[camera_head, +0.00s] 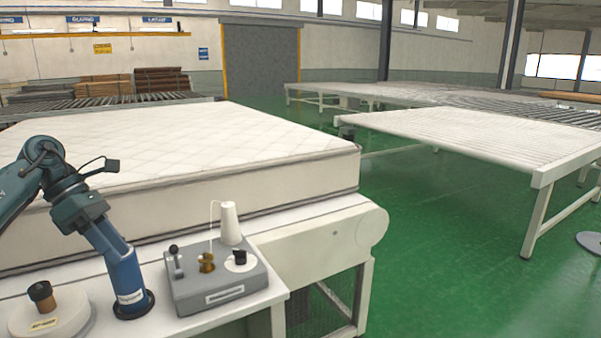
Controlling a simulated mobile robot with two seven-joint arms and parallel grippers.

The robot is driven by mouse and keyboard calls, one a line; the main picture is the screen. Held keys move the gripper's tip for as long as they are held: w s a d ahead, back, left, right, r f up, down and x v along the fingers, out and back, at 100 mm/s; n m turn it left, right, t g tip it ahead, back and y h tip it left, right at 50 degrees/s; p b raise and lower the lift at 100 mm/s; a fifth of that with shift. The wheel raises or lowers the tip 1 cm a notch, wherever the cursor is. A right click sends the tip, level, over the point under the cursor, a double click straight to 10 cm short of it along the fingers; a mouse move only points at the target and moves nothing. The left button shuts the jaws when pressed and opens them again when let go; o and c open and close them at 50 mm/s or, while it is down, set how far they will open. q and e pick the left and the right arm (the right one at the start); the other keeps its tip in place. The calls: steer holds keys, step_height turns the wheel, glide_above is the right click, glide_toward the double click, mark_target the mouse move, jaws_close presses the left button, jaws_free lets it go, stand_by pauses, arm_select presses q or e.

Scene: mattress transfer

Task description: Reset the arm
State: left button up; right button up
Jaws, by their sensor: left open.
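My left arm enters from the left and bends down over the front white table. Its dark teal gripper (82,212) is open, at the upper end of a blue cylinder (118,268). The cylinder has a white label and a round black base, and leans left in the picture, its base at the table surface. I cannot tell whether the fingers touch it. The fingertips are hard to make out. My right gripper is not in view. A white quilted mattress (270,182) lies on a conveyor just behind the gripper.
A grey control box (215,285) with a lever and a white thread cone (230,223) stands right of the cylinder. A round pale base with a dark knob (42,298) is at the left. A slatted roller table (480,135) is at the right. Green floor between is clear.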

arm_select(q)
steer(key=s+d+f+n+t+h+p, duration=0.1)
steer(key=d+f+n+t+h, duration=0.3)
steer(key=d, duration=0.5)
steer(key=s+d+f+n+t+h+p, duration=0.15)
steer(key=d+n+h, duration=0.3)
steer(key=d, duration=0.45)
steer(key=d+f+n+t+h, duration=0.2)
steer(key=d+f+n+h, duration=0.3)
steer(key=d, duration=0.4)
steer(key=s+a+f+n+t+y+p, duration=0.1)
steer(key=s+f+n+y, duration=0.7)
steer(key=n, duration=0.8)
steer(key=s+a+f+n+t+y+p, duration=0.1)
steer(key=s+a+f+n+t+y, duration=0.2)
steer(key=s+f+n+y, duration=0.6)
steer(key=s+a+f+n, duration=0.1)
steer(key=s+a+n, duration=0.1)
steer(key=n, duration=0.5)
steer(key=shift+a+f+p, duration=0.3)
steer(key=shift+p, duration=0.05)
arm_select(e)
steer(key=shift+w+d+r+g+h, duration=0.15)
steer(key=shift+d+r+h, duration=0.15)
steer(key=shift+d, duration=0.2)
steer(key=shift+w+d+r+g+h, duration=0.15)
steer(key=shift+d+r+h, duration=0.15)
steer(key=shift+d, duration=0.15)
